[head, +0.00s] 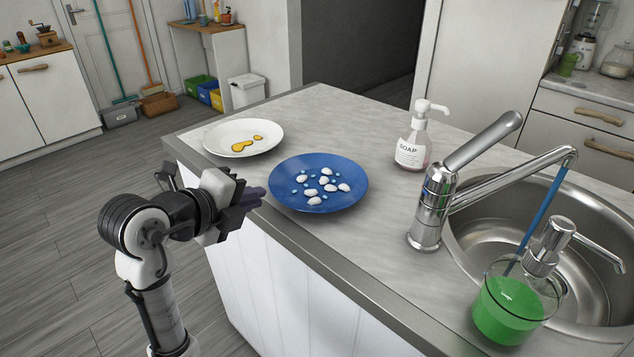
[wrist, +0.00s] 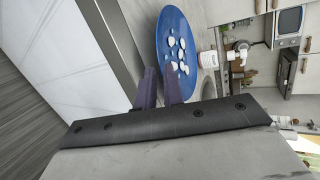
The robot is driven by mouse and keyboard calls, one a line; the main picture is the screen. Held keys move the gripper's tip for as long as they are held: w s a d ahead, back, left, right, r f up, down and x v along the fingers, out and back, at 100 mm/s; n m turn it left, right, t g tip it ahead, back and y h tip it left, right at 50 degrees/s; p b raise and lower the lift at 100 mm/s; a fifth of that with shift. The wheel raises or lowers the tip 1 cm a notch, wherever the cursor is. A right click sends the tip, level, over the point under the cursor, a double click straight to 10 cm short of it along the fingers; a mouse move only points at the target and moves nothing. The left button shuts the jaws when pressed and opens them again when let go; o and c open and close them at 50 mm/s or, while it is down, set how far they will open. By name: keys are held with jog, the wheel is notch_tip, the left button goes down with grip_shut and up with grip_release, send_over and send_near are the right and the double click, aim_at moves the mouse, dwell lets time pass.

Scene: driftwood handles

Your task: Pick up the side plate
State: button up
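A blue plate (head: 345,199) with white and light-blue pebble-like shapes on it lies on the counter near its left edge. A white plate (head: 217,136) with yellow-brown shapes lies behind it, to the left. I cannot tell from looks alone which is the side plate. My gripper (head: 259,196) is at the left rim of the blue plate, beside the counter edge. In the wrist view the two dark fingers (wrist: 159,72) are apart, with the blue plate (wrist: 167,28) just beyond them. Whether the rim lies between the fingers or they touch it is unclear.
The grey countertop (head: 310,105) has free room behind the plates. A soap bottle (head: 411,150), a chrome tap (head: 430,215), a sink (head: 480,235) and a green liquid dispenser (head: 507,312) stand to the right. The counter edge drops to white panelling below my gripper.

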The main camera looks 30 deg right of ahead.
aim_at(276, 193)
jog(key=x, duration=0.2)
jog(key=p+x, duration=0.1)
jog(key=x, duration=0.2)
jog(key=shift+s+d+p, duration=0.1)
jog(key=shift+d+p, duration=0.3)
jog(key=shift+d, duration=0.1)
jog(key=shift+d+f, duration=0.25)
jog(key=shift+f, duration=0.1)
grip_shut()
jog(key=shift+r, duration=0.1)
notch_tip(276, 193, up, 20)
jog(key=b, duration=0.1)
